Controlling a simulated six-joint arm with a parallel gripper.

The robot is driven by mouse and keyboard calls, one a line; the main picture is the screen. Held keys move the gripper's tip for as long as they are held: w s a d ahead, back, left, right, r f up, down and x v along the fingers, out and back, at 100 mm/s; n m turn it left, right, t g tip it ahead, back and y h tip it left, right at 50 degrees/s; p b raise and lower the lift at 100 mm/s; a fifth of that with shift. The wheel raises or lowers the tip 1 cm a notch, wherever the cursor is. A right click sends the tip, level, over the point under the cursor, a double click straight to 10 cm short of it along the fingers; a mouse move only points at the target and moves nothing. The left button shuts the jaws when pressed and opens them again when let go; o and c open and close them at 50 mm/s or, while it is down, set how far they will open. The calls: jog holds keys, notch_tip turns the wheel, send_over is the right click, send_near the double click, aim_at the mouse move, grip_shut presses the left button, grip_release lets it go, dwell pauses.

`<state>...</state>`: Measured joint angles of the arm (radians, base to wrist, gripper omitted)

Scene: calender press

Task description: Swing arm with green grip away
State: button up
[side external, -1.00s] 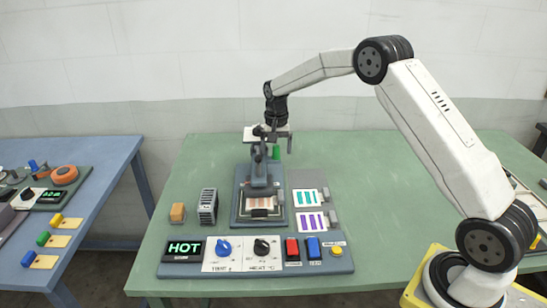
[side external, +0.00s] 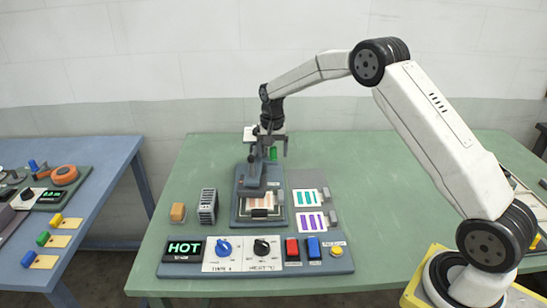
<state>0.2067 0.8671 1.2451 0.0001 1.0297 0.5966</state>
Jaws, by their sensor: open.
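The press (side external: 253,180) stands on the green table, with a dark swing arm over its base. The green grip (side external: 272,153) sits at the far end of that arm, below my gripper (side external: 274,149). My gripper points down and is open, with one finger on each side of the grip. I cannot tell whether a finger touches it. A striped sheet (side external: 261,202) lies on the press base, partly covered by the arm's head.
Cards with teal (side external: 306,198) and purple stripes lie to the right.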

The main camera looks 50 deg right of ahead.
aim_at(261, 160)
jog(key=shift+a, duration=0.1)
jog(key=shift+w+a, duration=0.25)
jog(key=shift+a, duration=0.2)
dwell(0.4)
jog(key=shift+w+a, duration=0.3)
jog(key=shift+a, duration=0.25)
jog(key=shift+w, duration=0.1)
jog(key=shift+w+a, duration=0.25)
jog(key=shift+a, duration=0.2)
dwell(0.4)
